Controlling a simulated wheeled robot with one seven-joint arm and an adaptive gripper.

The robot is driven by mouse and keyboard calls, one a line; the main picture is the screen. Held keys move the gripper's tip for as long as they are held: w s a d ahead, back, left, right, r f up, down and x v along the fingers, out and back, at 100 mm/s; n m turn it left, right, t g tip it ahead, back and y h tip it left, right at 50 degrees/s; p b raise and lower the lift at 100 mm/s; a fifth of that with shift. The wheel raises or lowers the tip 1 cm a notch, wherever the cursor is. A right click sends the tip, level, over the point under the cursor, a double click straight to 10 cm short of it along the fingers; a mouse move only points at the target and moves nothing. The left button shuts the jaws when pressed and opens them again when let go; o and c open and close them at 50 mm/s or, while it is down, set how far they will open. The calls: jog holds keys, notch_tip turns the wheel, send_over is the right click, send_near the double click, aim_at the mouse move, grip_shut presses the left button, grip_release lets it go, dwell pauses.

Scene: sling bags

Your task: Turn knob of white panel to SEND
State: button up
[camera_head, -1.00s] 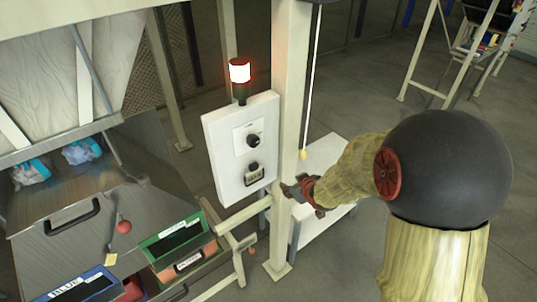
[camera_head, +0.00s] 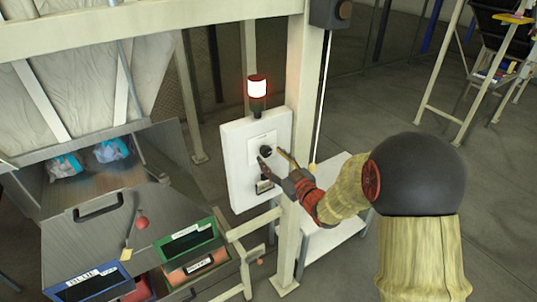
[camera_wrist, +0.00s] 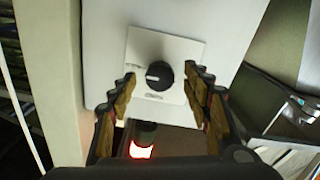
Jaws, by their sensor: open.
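The white panel (camera_head: 238,188) is fixed beside a cream post and carries a black round knob (camera_head: 266,152) on a white plate. In the wrist view the knob (camera_wrist: 159,75) sits on its plate (camera_wrist: 150,47), with a light pointer mark toward the left; the labels are too small to read. My gripper (camera_head: 272,154) is at the panel's front, its fingers near the knob. In the wrist view my gripper (camera_wrist: 161,80) is open, one finger on each side of the knob, with gaps visible between fingers and knob. The knob is not gripped.
A lit red-and-white lamp (camera_head: 257,88) stands on top of the panel. A second control (camera_head: 264,186) is below the knob, partly hidden by my gripper. The cream post (camera_head: 297,130) is close to my arm. A white table (camera_head: 335,215) and coloured bins (camera_head: 188,240) are lower down.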

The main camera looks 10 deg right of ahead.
jog(key=shift+x, duration=1.35)
jog(key=shift+c, duration=0.8)
jog(key=c, duration=1)
